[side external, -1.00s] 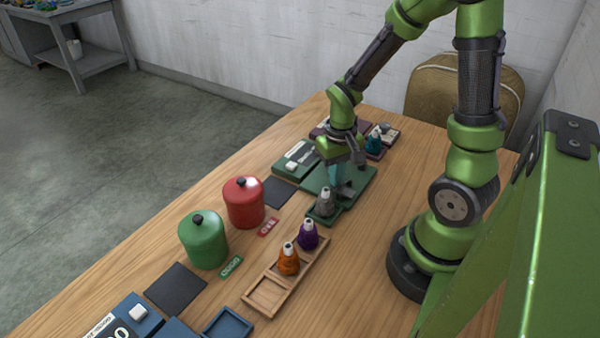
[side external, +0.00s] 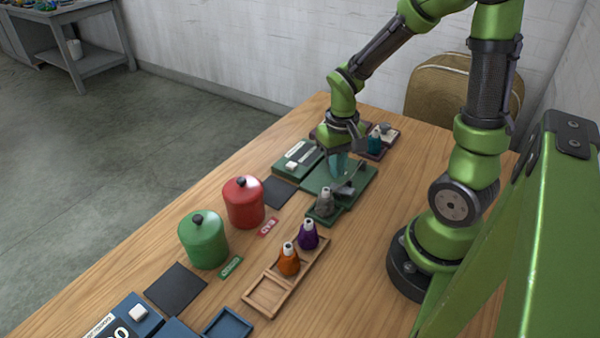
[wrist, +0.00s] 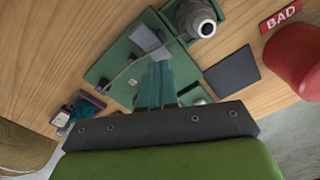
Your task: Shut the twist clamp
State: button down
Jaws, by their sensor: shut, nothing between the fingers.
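The twist clamp seems to be the grey fitting (side external: 343,189) on the green board (side external: 361,178); it also shows as a grey block (wrist: 147,38) in the wrist view. A thin grey curved piece crosses the board just ahead of my fingertips; whether it is the clamp's lever I cannot tell. My gripper (side external: 338,174) has teal fingers, pointing down over the board beside the clamp. In the wrist view the fingers (wrist: 158,62) are together and empty, close to the curved piece. Whether they touch it is unclear.
Red (side external: 243,203) and green (side external: 204,240) canisters stand at left. Bare table lies right of the tray.

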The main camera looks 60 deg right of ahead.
aim_at(336, 187)
notch_tip(336, 187, up, 4)
jog(key=shift+f, duration=0.2)
dwell(0.4)
jog(key=s+a+r+n+t+y, duration=0.2)
jog(key=a+r+t, duration=0.5)
jog(key=a+r, duration=0.4)
notch_tip(336, 187, up, 3)
